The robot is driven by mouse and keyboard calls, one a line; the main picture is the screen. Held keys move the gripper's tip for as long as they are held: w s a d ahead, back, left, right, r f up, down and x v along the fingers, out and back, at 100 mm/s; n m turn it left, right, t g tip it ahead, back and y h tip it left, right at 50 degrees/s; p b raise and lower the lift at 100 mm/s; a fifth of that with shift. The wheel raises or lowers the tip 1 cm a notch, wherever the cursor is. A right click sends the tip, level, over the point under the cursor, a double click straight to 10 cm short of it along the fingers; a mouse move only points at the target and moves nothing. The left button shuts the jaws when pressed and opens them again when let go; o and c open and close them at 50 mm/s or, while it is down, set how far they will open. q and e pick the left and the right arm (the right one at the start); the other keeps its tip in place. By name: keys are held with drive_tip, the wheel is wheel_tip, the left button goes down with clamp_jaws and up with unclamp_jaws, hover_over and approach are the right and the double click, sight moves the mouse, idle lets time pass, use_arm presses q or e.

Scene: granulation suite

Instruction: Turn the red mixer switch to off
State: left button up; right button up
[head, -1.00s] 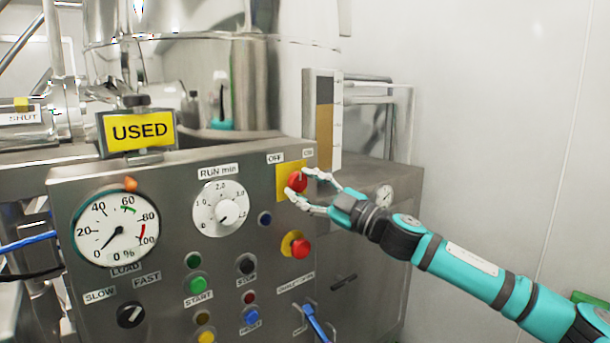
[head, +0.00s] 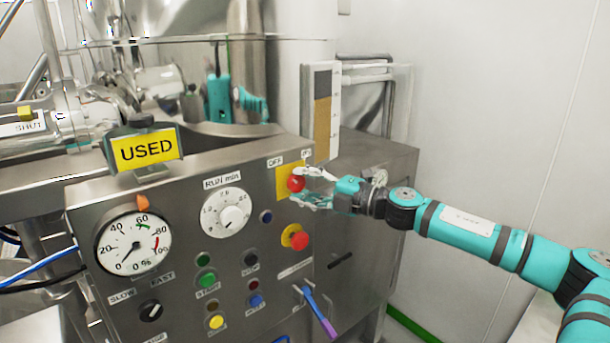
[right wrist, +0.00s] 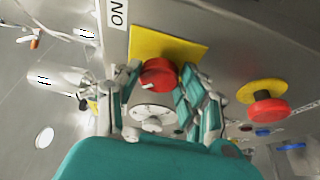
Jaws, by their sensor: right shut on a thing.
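The red mixer switch (head: 296,183) is a round red knob on a yellow plate (head: 283,185) at the upper right of the steel control panel. OFF and ON labels sit above the plate. My right gripper (head: 303,185) is shut on the red knob, its fingers on either side. In the right wrist view the red knob (right wrist: 158,74) sits between the two fingers, with a pale mark on its face and the ON label (right wrist: 117,12) at upper left. My left gripper cannot be made out in the head view.
A red mushroom button (head: 299,240) on a yellow ring is just below the switch. The panel also carries a load gauge (head: 133,243), a run timer dial (head: 226,214) and several push buttons. A yellow USED sign (head: 147,149) stands on top. A white wall is at right.

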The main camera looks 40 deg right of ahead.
idle(0.3)
drive_tip(key=o, duration=1.2)
